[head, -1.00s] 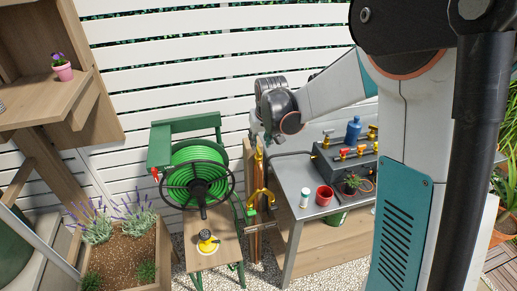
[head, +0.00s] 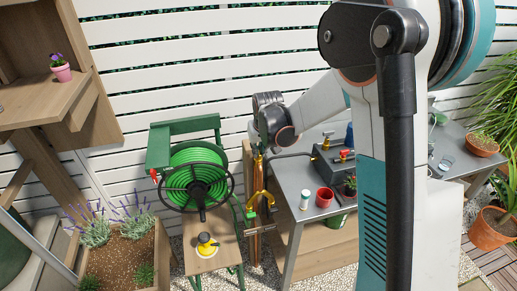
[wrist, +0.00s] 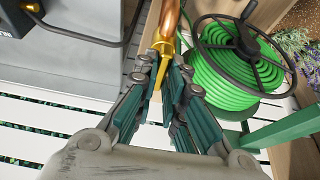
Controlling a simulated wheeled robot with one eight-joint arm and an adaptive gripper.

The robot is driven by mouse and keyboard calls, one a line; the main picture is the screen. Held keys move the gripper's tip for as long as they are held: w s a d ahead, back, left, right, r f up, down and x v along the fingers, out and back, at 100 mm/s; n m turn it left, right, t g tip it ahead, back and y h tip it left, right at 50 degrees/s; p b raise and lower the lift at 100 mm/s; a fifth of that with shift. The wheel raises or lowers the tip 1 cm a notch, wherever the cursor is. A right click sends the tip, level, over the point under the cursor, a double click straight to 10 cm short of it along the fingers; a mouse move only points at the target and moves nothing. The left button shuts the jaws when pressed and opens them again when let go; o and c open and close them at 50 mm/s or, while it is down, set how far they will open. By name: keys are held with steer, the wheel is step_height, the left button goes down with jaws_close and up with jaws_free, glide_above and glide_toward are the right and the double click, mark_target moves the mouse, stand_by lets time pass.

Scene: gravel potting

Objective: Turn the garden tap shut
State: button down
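In the wrist view, a brass-yellow part (wrist: 163,47) on the copper pipe (wrist: 170,17) lies at my fingertips. My gripper (head: 262,148) is over the pipe's top end, pointing down. In the wrist view, its teal-padded fingers (wrist: 163,75) come close to the brass part on both sides. I cannot tell whether they touch or grip it. The tap's handle is not clearly visible.
The green hose reel (head: 197,178) stands close on the left, above a small wooden table (head: 205,262) with a yellow-black item. The slatted fence (head: 200,60) is behind.

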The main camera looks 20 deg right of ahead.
stand_by(0.3)
steer(key=m+h, duration=0.1)
steer(key=m, duration=0.1)
steer(key=m+b, duration=0.1)
steer(key=m, duration=0.1)
steer(key=shift+a+m+h, duration=0.2)
steer(key=shift+m+h, duration=0.2)
steer(key=m, duration=0.2)
steer(key=m+g+h, duration=0.1)
steer(key=m, duration=0.1)
steer(key=shift+w+a+m+h+b, duration=0.1)
steer(key=shift+w+m+h+b, duration=0.05)
steer(key=shift+m+h+b, duration=0.15)
steer(key=m+g, duration=0.1)
steer(key=m, duration=0.3)
steer(key=shift+w+g+h, duration=0.1)
steer(key=shift+g+h, duration=0.3)
steer(key=shift+w+m+g, duration=0.1)
steer(key=shift+m+g, duration=0.7)
steer(key=shift+m, duration=1.4)
steer(key=c, duration=1.7)
jaws_free()
steer(key=shift+o, duration=0.2)
